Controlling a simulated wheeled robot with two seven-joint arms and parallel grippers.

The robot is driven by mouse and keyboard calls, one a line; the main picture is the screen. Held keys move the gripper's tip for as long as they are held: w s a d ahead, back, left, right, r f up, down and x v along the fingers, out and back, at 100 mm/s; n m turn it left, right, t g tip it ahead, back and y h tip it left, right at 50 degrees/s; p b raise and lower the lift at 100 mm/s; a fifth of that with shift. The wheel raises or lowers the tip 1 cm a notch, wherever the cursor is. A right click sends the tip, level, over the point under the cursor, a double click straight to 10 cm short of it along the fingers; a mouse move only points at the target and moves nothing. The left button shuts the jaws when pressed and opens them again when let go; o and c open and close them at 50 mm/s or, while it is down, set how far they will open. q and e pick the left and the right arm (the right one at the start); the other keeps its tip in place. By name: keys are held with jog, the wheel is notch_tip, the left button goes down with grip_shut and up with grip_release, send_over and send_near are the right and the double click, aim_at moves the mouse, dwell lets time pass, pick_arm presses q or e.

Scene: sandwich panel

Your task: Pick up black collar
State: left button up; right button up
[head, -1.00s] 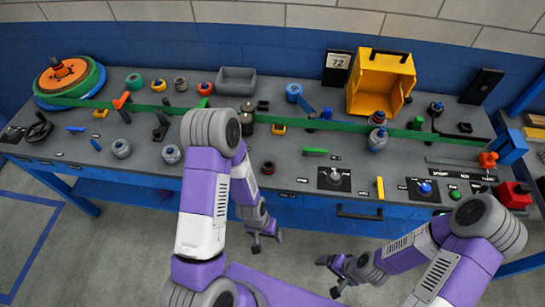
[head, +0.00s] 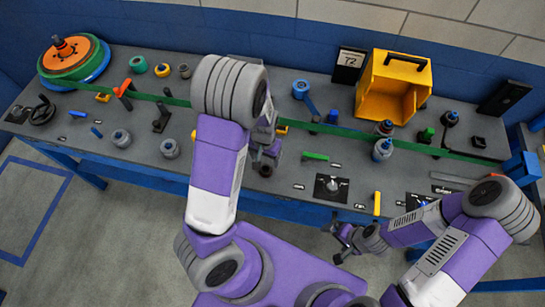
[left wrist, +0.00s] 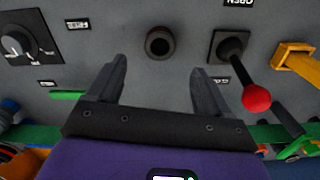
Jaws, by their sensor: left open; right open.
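The black collar (left wrist: 160,42) is a small dark ring with a hole in its middle, lying on the grey bench top. In the left wrist view it sits beyond the fingertips, roughly centred between them. In the head view the collar (head: 265,171) shows partly, just below my left gripper (head: 268,152). My left gripper, whose fingers (left wrist: 158,72) are spread wide in the left wrist view, is open and empty. The collar is not between the fingers. My right gripper (head: 338,243) is open and empty, off the bench's front edge.
In the left wrist view, a lever with a red ball (left wrist: 256,98) stands right of the fingers, and a dial plate (left wrist: 22,44) lies to the left. A green strip (head: 345,132) crosses the bench. A yellow bin (head: 372,98) stands at the back.

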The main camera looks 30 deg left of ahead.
aim_at(266, 167)
pick_arm(q)
notch_tip(266, 167, down, 8)
jog(key=shift+s+r+b, duration=0.15)
jog(key=shift+r+b, duration=0.1)
jog(key=shift+b, duration=0.35)
jog(key=shift+r, duration=0.1)
jog(key=c, duration=1.2)
